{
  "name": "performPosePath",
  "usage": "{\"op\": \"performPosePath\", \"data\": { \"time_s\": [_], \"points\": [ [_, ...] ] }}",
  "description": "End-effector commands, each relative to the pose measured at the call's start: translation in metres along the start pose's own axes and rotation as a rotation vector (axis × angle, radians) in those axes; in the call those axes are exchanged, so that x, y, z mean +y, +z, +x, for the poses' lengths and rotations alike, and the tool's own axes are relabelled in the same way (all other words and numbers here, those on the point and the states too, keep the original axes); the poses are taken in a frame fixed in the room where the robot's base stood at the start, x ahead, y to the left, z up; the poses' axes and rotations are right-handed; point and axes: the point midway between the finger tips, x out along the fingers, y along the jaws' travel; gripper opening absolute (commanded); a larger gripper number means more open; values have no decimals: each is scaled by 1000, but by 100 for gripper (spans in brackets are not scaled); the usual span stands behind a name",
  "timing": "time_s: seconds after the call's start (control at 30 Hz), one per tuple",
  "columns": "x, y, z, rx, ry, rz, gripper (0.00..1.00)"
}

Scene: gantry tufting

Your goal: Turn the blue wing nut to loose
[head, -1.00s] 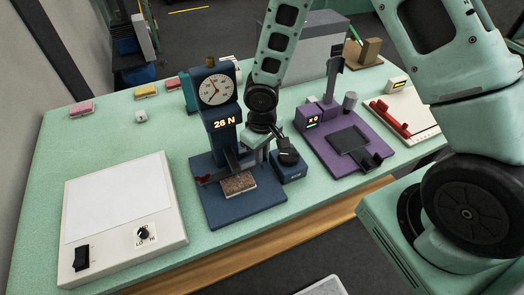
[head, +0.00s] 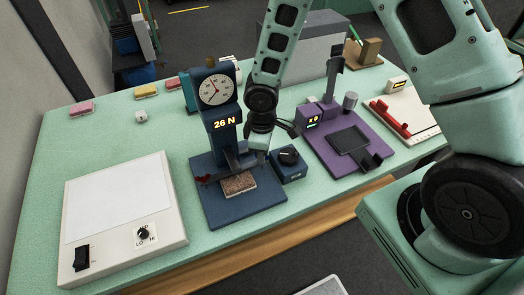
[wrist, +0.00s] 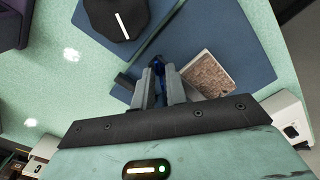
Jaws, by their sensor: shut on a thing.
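The blue wing nut (wrist: 159,65) shows in the wrist view as a small dark blue piece between the two grey fingers of my gripper (wrist: 160,85). The fingers are shut on it. In the head view my gripper (head: 257,150) is beside the column of the dark blue force stand (head: 225,140), and it hides the wing nut there. The stand has a round dial (head: 215,89) and a display (head: 224,122) reading 26 N. I cannot tell the nut's exact angle.
A brown sample block (head: 238,184) lies on the stand's base. A blue box with a black knob (head: 289,157) stands close to the right of my gripper. A purple device (head: 335,145) is further right. A white light panel (head: 120,205) is at the left.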

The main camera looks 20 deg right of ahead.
Motion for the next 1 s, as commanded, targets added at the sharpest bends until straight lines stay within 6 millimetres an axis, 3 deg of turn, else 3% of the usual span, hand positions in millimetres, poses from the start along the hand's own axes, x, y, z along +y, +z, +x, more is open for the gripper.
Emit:
{"op": "performPosePath", "data": {
  "time_s": [0.5, 1.0],
  "points": [
    [0, -1, -1, 1, 1, -409, 0],
    [0, -1, -1, 2, 2, -537, 0]
  ]
}}
